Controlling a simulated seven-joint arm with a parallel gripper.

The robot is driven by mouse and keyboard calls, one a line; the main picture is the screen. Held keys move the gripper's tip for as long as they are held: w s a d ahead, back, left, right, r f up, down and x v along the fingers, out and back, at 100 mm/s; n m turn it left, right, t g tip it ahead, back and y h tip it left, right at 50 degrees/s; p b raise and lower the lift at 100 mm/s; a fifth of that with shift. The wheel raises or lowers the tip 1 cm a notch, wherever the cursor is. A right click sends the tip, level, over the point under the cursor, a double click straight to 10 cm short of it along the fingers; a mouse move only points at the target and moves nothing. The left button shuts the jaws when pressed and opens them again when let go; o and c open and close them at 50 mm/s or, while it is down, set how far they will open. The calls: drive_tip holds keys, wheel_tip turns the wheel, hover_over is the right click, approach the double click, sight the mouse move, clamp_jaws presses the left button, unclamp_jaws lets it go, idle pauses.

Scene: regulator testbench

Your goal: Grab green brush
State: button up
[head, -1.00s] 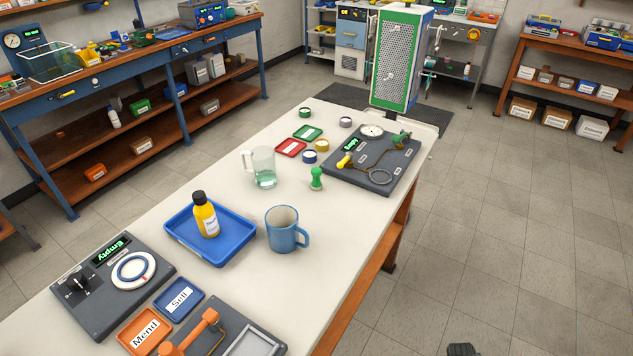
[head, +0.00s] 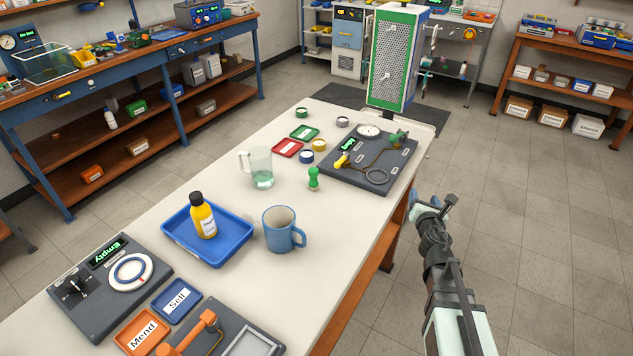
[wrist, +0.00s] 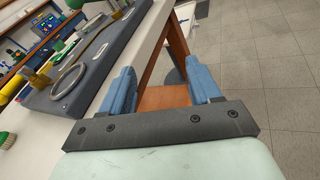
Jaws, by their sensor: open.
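The green brush (head: 313,178) stands upright on the white bench top, between the clear beaker and the dark regulator board. Its rounded green handle is uppermost. In the wrist view, a green piece with pale bristles, likely the same brush (wrist: 6,144), is cut off at the left edge. My gripper (head: 432,206) is to the right of the bench edge, clear of the brush and over the floor side. In the wrist view, its two blue fingers (wrist: 163,84) are apart with nothing between them.
The regulator board (head: 367,158) with gauge and ring lies beyond the brush. A clear beaker (head: 261,168), a blue mug (head: 281,231) and a blue tray (head: 177,231) with a yellow bottle (head: 203,217) stand nearby.

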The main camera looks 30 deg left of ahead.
drive_tip(key=s+a+r+n+y, duration=0.1)
drive_tip(key=a+r+n, duration=0.1)
drive_tip(key=a, duration=0.1)
drive_tip(key=s+a+r+n+y, duration=0.1)
drive_tip(key=a+r, duration=0.1)
drive_tip(key=s+a+r+n+y, duration=0.1)
drive_tip(key=a+r+n, duration=0.1)
drive_tip(key=a, duration=0.1)
drive_tip(key=shift+a+r+n+g+y, duration=0.15)
drive_tip(key=shift+a+n+g+y, duration=0.15)
drive_tip(key=shift+g+y, duration=0.1)
drive_tip(key=s+a+r+n+g+y, duration=0.2)
drive_tip(key=s+a+r+y, duration=0.1)
drive_tip(key=s+a, duration=0.4)
drive_tip(key=s+a+r+n+g+y, duration=0.3)
drive_tip(key=s+a, duration=0.3)
drive_tip(key=a, duration=0.2)
approach(316, 177)
drive_tip(key=x, duration=0.4)
drive_tip(key=shift+a+f, duration=0.15)
drive_tip(key=shift+f, duration=0.05)
drive_tip(key=shift+x, duration=3.75)
drive_tip(key=shift+w+f, duration=0.1)
drive_tip(key=c, duration=1.1)
